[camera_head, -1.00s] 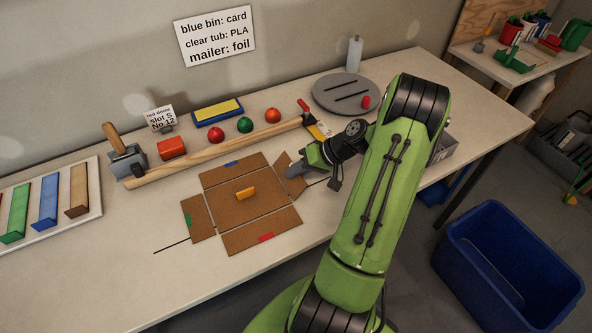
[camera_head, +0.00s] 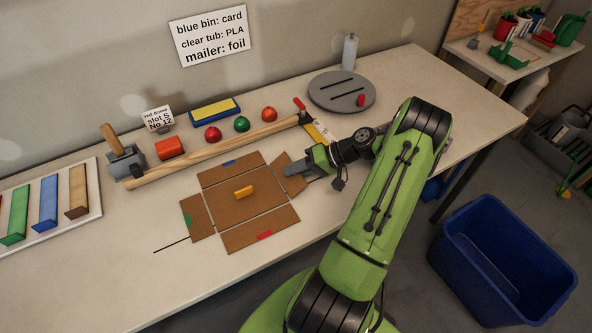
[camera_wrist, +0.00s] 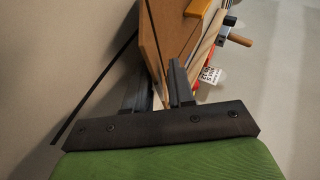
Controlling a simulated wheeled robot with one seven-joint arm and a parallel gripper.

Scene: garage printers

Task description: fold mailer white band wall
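The brown cardboard mailer (camera_head: 215,200) lies flat on the bench, with its flaps spread around the base. Blue, green and red marks show on its far, left and near flaps. The right-hand flap (camera_head: 292,184) is partly covered by my gripper (camera_head: 290,168); no white band can be made out clearly on it. A small yellow-orange block (camera_head: 243,193) sits on the base. My gripper is at the right-hand flap. In the wrist view its fingers (camera_wrist: 155,88) are apart, with a cardboard edge (camera_wrist: 152,55) running down toward the gap; contact is unclear.
A wooden rail (camera_head: 220,153) with a clamp runs behind the mailer. Beyond it are red and green balls and a yellow-blue pad (camera_head: 214,111). A grey disc (camera_head: 342,88) stands back right. A blue bin (camera_head: 500,265) is on the floor.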

